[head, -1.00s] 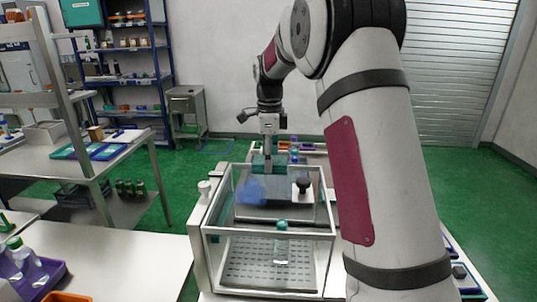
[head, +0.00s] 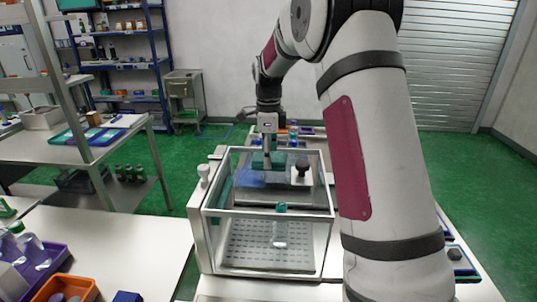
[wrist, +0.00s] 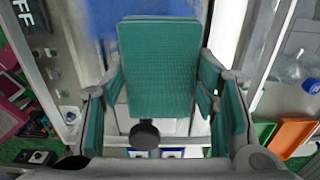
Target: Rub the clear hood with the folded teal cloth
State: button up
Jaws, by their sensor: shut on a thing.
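The clear hood (head: 268,213) is a see-through box with a pale frame, standing on a white bench. A blue smear (head: 250,178) shows on its top panel, left of centre, and blue also shows at the top of the wrist view (wrist: 105,14). My gripper (head: 267,150) points down at the rear part of the hood top. It is shut on the folded teal cloth (wrist: 160,65), which hangs between the fingers. The cloth also shows in the head view (head: 258,160), partly behind the gripper. I cannot tell whether it touches the panel.
A black knob (head: 302,165) shows at the hood, right of the smear. A white post (head: 204,173) stands at its left rear. A purple tray (head: 35,268) and an orange bin (head: 68,289) are at the front left. The white table left of the hood is partly clear.

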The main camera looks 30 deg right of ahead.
aim_at(255, 155)
jog(key=shift+f, duration=1)
dwell(0.4)
jog(key=shift+b, duration=0.3)
jog(key=shift+w+a+r+b, duration=0.1)
jog(key=shift+w+a+b, duration=0.4)
jog(key=shift+a, duration=0.3)
jog(key=shift+w+a+b, duration=0.25)
jog(key=shift+w+a, duration=0.35)
jog(key=shift+a, duration=0.15)
